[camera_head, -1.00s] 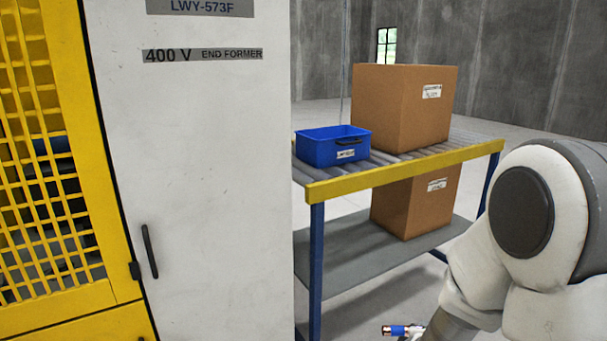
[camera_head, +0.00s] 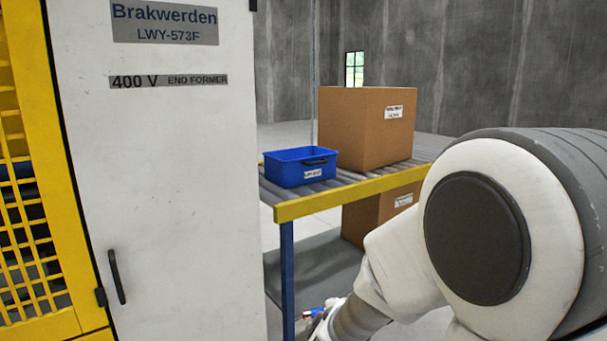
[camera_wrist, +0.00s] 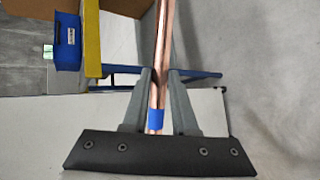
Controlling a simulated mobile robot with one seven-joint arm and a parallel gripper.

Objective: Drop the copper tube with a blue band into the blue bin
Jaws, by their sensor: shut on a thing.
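The copper tube (camera_wrist: 162,50) with a blue band (camera_wrist: 155,120) is clamped between the two fingers of my gripper (camera_wrist: 160,82) in the wrist view. The band sits near the gripper's palm, and the tube runs out past the fingertips to the top edge. In the head view only a small end of the tube (camera_head: 310,314) shows low in the picture, beside my arm. The blue bin (camera_head: 300,167) stands on the roller table, above and left of the tube there. It also shows at the upper left of the wrist view (camera_wrist: 67,47), apart from the tube.
The roller table has a yellow front rail (camera_head: 345,195) and a blue leg (camera_head: 287,270). A cardboard box (camera_head: 355,130) stands right of the bin, and another (camera_head: 372,218) is on the lower shelf. A white machine cabinet (camera_head: 175,200) stands close on the left.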

